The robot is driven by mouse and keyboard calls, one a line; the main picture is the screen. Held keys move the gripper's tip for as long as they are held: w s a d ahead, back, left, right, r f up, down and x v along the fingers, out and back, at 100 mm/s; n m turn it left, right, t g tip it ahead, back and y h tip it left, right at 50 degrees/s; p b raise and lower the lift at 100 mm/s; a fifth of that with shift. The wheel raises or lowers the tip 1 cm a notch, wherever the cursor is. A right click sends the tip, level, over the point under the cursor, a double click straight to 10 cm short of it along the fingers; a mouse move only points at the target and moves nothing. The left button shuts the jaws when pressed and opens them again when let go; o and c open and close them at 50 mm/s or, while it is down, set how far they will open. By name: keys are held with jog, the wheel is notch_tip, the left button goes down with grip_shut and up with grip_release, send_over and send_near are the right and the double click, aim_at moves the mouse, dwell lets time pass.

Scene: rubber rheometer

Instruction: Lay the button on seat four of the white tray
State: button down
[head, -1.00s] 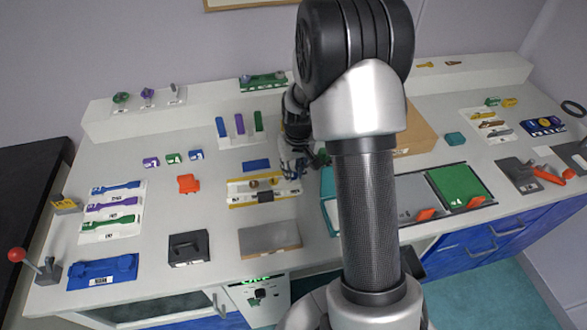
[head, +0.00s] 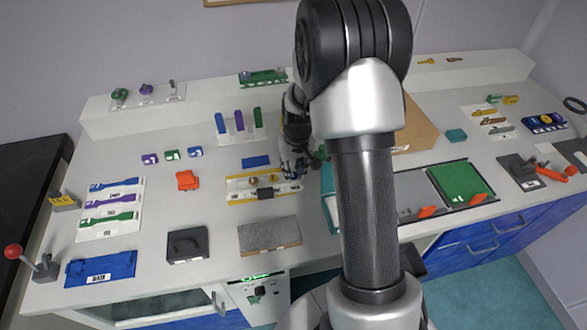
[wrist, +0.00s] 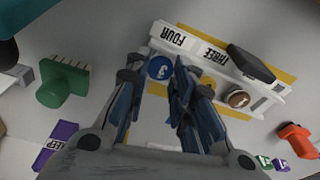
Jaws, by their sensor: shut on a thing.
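The white tray (head: 242,196) lies on a yellow backing on the bench. In the wrist view, its edge carries the labels FOUR (wrist: 172,38) and THREE (wrist: 209,52). A round blue button (wrist: 160,68) with a pale mark sits between the fingertips of my gripper (wrist: 166,72), close to the FOUR end. My gripper is shut on it. In the head view, my gripper (head: 291,174) is at the tray's right end, and the button is hidden there. Whether the button touches the tray is unclear.
A black block (wrist: 250,63) stands on the tray's edge, and a brown round piece (wrist: 239,98) sits farther along the tray. A green piece (wrist: 55,92) and a purple block (wrist: 56,143) are to the left in the wrist view. A grey slab (head: 268,234) lies in front.

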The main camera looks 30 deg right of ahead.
jog(key=c, duration=1.3)
grip_release()
notch_tip(320, 180, up, 12)
jog(key=s, duration=0.1)
jog(key=shift+s, duration=0.3)
